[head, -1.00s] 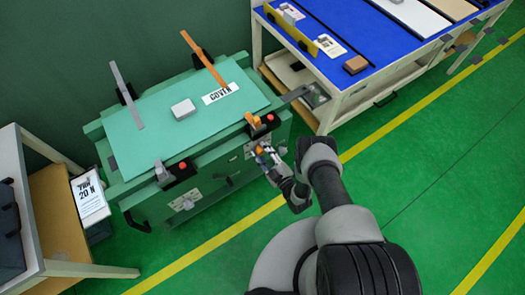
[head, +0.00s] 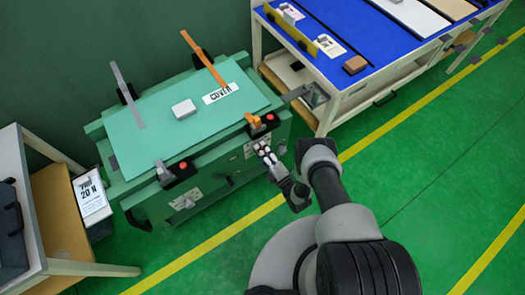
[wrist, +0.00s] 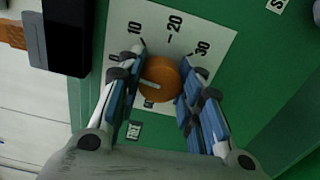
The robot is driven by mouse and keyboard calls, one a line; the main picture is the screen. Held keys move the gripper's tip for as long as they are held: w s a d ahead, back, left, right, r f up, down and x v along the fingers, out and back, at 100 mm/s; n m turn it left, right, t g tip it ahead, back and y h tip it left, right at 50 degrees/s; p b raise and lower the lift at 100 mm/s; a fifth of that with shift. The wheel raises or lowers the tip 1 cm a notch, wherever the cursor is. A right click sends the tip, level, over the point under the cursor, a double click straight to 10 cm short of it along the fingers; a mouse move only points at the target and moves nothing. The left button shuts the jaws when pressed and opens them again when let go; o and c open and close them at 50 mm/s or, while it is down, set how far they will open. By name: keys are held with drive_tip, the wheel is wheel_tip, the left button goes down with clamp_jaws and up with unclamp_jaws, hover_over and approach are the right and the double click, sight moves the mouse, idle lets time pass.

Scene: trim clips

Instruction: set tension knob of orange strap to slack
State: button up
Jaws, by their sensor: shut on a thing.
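The orange tension knob (wrist: 160,78) is in the middle of the wrist view, on a white dial plate (wrist: 205,45) marked 0, 10, 20 and 30. Its white pointer line faces left, roughly towards the 0. My gripper (wrist: 160,92) has its blue-padded fingers on both sides of the knob and is shut on it. In the head view my gripper (head: 263,150) is at the front of the green bench, hiding the knob. The orange strap (head: 205,62) lies over the bench's back edge, with an orange clip piece (head: 253,121) at the front.
The green bench (head: 150,140) carries a grey strap (head: 127,95), a white block (head: 184,108) and a COVER label (head: 220,93). A second dial plate (head: 184,203) is at its front left. A blue-topped table (head: 380,40) stands right. Green floor in front is open.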

drive_tip(key=shift+n, duration=0.5)
drive_tip(key=o, duration=1.1)
